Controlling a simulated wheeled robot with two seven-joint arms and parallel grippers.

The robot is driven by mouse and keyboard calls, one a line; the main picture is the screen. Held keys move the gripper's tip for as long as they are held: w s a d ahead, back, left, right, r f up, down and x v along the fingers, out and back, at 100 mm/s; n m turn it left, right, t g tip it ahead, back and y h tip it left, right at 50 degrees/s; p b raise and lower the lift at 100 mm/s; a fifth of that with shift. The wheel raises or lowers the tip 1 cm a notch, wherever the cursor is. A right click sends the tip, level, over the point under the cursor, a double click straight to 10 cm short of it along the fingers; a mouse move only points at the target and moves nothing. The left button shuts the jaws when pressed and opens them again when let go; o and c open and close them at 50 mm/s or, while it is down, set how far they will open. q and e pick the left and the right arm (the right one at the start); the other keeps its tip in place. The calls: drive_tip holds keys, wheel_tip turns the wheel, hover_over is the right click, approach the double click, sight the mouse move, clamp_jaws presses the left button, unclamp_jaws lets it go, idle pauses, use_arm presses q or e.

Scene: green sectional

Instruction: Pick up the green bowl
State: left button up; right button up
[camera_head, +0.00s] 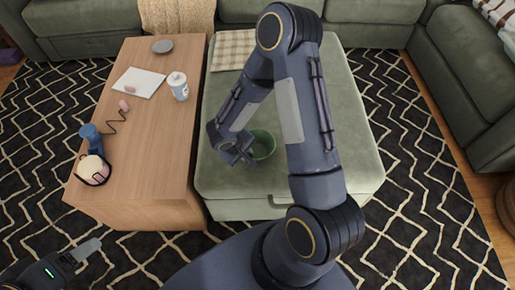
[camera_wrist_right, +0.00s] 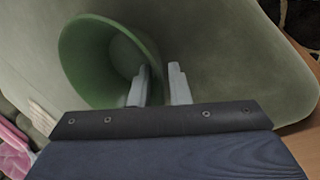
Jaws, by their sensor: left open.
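The green bowl (camera_head: 262,145) sits upright on the green ottoman (camera_head: 340,165), near its left side. My right gripper (camera_head: 240,158) is at the bowl's left edge, pointing down. In the right wrist view the bowl (camera_wrist_right: 85,60) fills the upper left. One finger of my right gripper (camera_wrist_right: 160,85) overlaps the bowl's inside and the other is outside, with the rim between them. I cannot tell whether they press on the wall. My left gripper (camera_head: 86,250) is open and empty at the lower left, over the rug, away from the bowl.
A checked cloth (camera_head: 232,50) lies at the ottoman's back. Green sofas surround the area.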

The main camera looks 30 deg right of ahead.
drive_tip(key=shift+c, duration=0.3)
clamp_jaws()
